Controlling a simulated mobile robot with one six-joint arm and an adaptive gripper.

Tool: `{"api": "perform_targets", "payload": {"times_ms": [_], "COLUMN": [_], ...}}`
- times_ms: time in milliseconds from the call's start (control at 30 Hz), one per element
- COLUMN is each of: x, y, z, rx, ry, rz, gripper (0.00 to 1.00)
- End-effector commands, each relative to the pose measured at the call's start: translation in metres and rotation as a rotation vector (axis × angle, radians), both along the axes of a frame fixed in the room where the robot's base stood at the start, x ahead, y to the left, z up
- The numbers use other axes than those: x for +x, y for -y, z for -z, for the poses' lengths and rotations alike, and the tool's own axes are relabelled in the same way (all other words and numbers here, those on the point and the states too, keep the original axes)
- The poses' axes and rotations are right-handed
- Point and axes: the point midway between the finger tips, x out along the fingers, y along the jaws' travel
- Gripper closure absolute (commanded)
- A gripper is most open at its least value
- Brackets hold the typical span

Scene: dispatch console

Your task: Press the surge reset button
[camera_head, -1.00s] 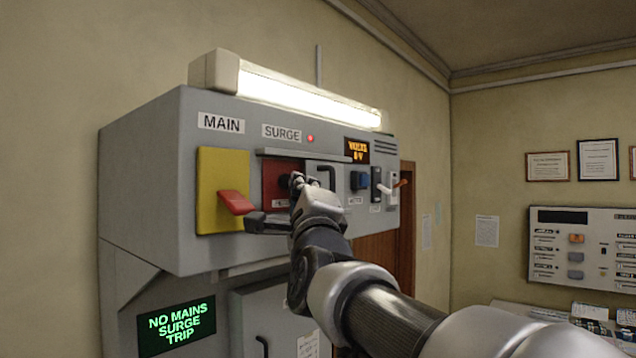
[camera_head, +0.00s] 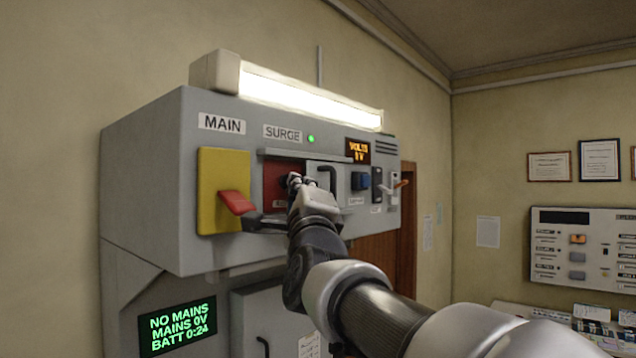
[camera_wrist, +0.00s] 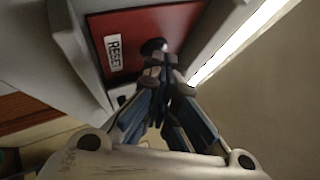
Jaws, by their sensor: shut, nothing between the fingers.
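The surge reset button is a dark round knob on a red panel (camera_head: 274,178) under the SURGE label (camera_head: 282,133). In the wrist view the black button (camera_wrist: 153,46) stands on the red plate (camera_wrist: 118,68) beside a white RESET label (camera_wrist: 114,54). My gripper (camera_head: 293,180) is shut and empty, its fingertips right at the button and partly covering it. I cannot tell for sure whether they touch. The lamp (camera_head: 311,139) by the SURGE label is green. The display (camera_head: 177,327) reads NO MAINS, MAINS 0V, BATT 0:24.
A yellow plate (camera_head: 215,165) with a red MAIN lever (camera_head: 236,202) is left of my gripper. A black handle (camera_head: 327,177), a blue switch (camera_head: 360,181) and a white-and-orange lever (camera_head: 397,184) are to the right. A ledge overhangs the red panel. The volts display (camera_head: 358,151) is lit orange.

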Motion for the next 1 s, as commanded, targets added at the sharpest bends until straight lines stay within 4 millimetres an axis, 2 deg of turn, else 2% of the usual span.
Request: {"api": "perform_targets", "payload": {"times_ms": [1000], "x": [-0.013], "y": [0.017], "z": [0.002], "rx": [0.0], "ry": [0.002], "rz": [0.001], "gripper": [1.0]}}
